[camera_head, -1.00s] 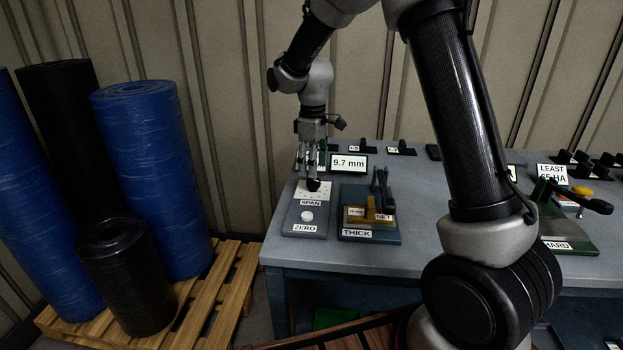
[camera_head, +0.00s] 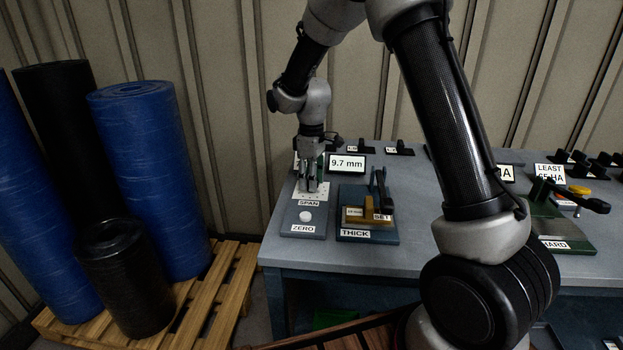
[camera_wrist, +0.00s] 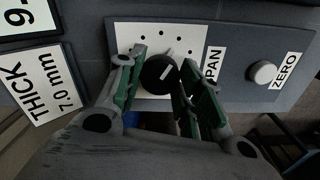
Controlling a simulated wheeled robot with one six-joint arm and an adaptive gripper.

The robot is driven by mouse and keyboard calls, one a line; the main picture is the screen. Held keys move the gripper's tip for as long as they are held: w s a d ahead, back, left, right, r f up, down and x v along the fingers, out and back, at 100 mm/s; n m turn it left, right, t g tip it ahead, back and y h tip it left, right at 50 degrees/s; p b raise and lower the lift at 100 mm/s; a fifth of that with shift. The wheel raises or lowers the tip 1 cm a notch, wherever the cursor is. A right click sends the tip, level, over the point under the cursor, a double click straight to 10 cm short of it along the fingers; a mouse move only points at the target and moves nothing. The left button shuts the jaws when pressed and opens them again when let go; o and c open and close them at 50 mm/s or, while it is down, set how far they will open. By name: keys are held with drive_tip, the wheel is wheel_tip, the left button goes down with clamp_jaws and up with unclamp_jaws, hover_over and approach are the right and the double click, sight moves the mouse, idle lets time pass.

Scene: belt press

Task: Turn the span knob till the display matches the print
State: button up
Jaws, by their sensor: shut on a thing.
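The span knob (camera_wrist: 160,73) is black with a white pointer line and stands on a white dotted dial plate (camera_wrist: 205,36). My gripper (camera_wrist: 161,62) is shut on it in the wrist view, with a green-padded finger on each side. In the head view my gripper (camera_head: 312,186) points down over the SPAN plate and hides the knob. The display (camera_head: 347,163) reads 9.7 mm; only its edge shows in the wrist view. The printed card (camera_wrist: 38,84) reads THICK 7.0 mm in the wrist view; in the head view it is mostly behind my gripper.
A white zero button (camera_head: 305,216) sits in front of the SPAN label on the same panel. Right of it stands the THICK gauge (camera_head: 370,235) with a black lever and a brass block. Blue and black rolls (camera_head: 150,180) stand on a pallet to the left.

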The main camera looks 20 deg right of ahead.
drive_tip(key=shift+m, duration=0.3)
drive_tip(key=m, duration=0.3)
drive_tip(key=shift+m, duration=1.7)
drive_tip(key=o, duration=1)
drive_tip(key=shift+o, duration=0.2)
wheel_tip(320, 180, up, 12)
